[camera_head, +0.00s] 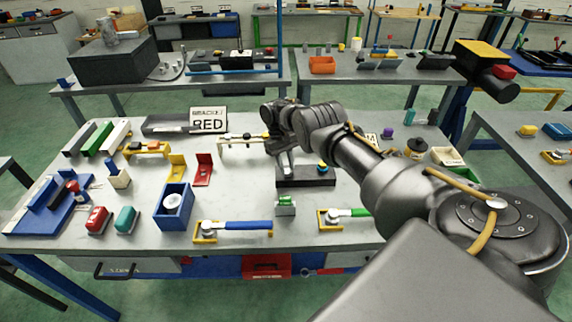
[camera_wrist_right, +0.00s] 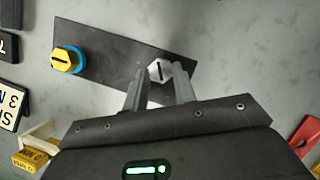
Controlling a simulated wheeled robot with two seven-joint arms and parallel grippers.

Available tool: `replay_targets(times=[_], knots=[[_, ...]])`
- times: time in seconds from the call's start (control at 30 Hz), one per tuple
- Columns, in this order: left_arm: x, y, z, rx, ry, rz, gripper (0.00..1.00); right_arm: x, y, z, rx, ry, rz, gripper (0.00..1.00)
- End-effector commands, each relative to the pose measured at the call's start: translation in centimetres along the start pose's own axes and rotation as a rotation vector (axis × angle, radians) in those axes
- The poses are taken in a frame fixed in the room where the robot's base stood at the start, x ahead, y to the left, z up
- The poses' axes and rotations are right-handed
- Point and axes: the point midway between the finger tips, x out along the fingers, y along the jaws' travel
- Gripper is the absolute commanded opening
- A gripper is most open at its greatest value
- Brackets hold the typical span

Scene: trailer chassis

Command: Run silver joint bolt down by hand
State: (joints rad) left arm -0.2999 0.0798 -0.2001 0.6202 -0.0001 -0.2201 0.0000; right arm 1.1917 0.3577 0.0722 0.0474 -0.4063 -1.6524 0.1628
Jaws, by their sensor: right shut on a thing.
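The silver joint bolt (camera_wrist_right: 158,70) has a hexagonal head with a dark slot and sits at one end of a dark plate (camera_wrist_right: 110,60). My right gripper (camera_wrist_right: 158,82) is shut on the bolt head, one finger on each side. In the head view, my right gripper (camera_head: 286,166) points down at the left end of the dark block (camera_head: 318,182), and its fingers hide the silver bolt there. A yellow bolt with a blue collar (camera_wrist_right: 67,60) stands at the plate's other end; it also shows in the head view (camera_head: 322,167). My left gripper is out of view.
A blue-handled wrench (camera_head: 248,225) and a green-handled wrench (camera_head: 346,213) lie in front of the block. A red bracket (camera_head: 203,170) and a blue box (camera_head: 173,212) stand to its left. A sign reading RED (camera_head: 208,120) stands behind.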

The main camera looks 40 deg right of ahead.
Motion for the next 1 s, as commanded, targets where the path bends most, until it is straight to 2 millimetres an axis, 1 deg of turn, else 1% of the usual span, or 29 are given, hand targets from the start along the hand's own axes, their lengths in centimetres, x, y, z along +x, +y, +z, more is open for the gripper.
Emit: replay_targets(times=[0.03,0.37,0.4,0.53,0.57,0.87,1.0], knots=[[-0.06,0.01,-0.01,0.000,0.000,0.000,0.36,-0.59,0.13,-0.15,0.005,0.011,-0.001,0.04],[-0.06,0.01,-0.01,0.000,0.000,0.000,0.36,-0.59,0.15,-0.15,0.006,0.012,-0.001,0.04],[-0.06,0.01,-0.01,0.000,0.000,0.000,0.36,-0.59,0.15,-0.15,0.006,0.012,-0.001,0.30],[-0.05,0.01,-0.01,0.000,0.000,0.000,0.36,-0.44,0.11,-0.11,0.005,0.009,-0.001,0.47],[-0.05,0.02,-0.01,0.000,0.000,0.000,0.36,-0.39,0.10,-0.10,0.005,0.008,-0.001,0.49],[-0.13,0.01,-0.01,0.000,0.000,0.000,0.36,-0.26,0.06,0.01,0.004,0.003,-0.001,0.49],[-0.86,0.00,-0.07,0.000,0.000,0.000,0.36,-1.09,0.21,0.31,0.006,0.003,-0.002,0.49]])
